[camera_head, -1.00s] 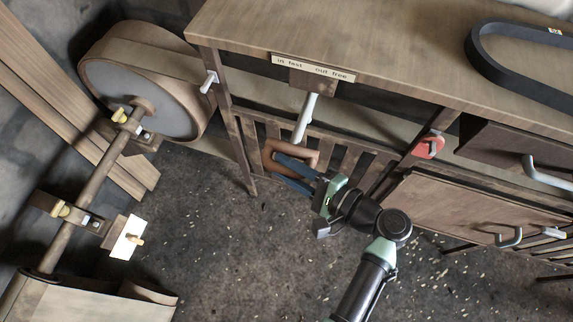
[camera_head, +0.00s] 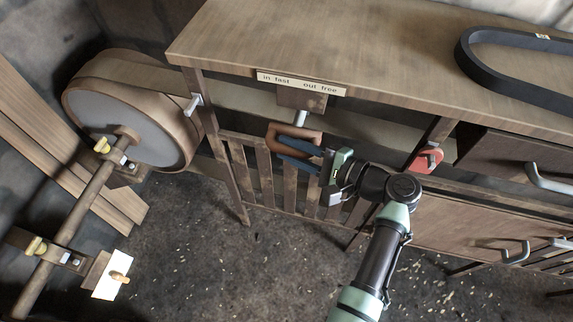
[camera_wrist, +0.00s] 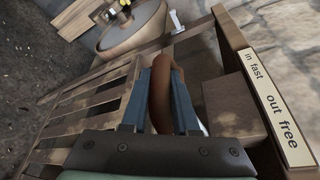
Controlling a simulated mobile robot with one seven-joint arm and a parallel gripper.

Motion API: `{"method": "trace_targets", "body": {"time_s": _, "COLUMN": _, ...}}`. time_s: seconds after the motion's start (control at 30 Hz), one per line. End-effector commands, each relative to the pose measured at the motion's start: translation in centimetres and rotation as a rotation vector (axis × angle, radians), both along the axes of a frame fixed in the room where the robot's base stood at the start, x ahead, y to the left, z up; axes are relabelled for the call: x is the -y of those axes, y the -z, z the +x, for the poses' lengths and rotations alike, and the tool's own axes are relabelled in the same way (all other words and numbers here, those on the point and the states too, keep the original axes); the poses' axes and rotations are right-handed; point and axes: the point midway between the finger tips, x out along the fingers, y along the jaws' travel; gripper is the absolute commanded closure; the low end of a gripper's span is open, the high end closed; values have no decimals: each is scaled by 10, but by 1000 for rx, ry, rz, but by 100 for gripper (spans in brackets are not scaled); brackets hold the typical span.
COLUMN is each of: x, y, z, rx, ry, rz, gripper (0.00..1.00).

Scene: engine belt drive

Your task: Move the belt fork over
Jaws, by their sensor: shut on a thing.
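The belt fork shows a brown loop-shaped handle (camera_head: 282,130) on a short visible length of pale rod (camera_head: 300,118). The rod comes out of a wooden block (camera_head: 302,98) under a label plate (camera_head: 301,83) reading "in fast" and "out free". My gripper (camera_head: 297,156) is shut on the handle, its blue fingers at the lower part. In the wrist view the brown handle (camera_wrist: 162,85) stands between the two fingers (camera_wrist: 158,108), beside the label plate (camera_wrist: 274,105). The fork's far end is hidden under the bench.
A wooden bench (camera_head: 390,70) spans above, with slats (camera_head: 265,175) below the handle. A black belt (camera_head: 480,65) lies on top. A red knob (camera_head: 427,158) and drawer handles are to the right. A large wheel (camera_head: 125,120) and shaft stand left. Speckled floor (camera_head: 210,260) is open.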

Motion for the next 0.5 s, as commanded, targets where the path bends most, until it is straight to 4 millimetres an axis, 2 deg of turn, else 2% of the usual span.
{"method": "trace_targets", "body": {"time_s": 0.3, "x": 4, "y": -2, "z": 5, "rx": 5, "ry": 14, "rz": -7, "gripper": 100}}
{"method": "trace_targets", "body": {"time_s": 0.33, "x": 3, "y": -2, "z": 5, "rx": 5, "ry": 14, "rz": -7, "gripper": 66}}
{"method": "trace_targets", "body": {"time_s": 0.47, "x": 3, "y": -2, "z": 4, "rx": 5, "ry": 11, "rz": -6, "gripper": 43}}
{"method": "trace_targets", "body": {"time_s": 0.5, "x": 3, "y": -1, "z": 4, "rx": 4, "ry": 11, "rz": -5, "gripper": 42}}
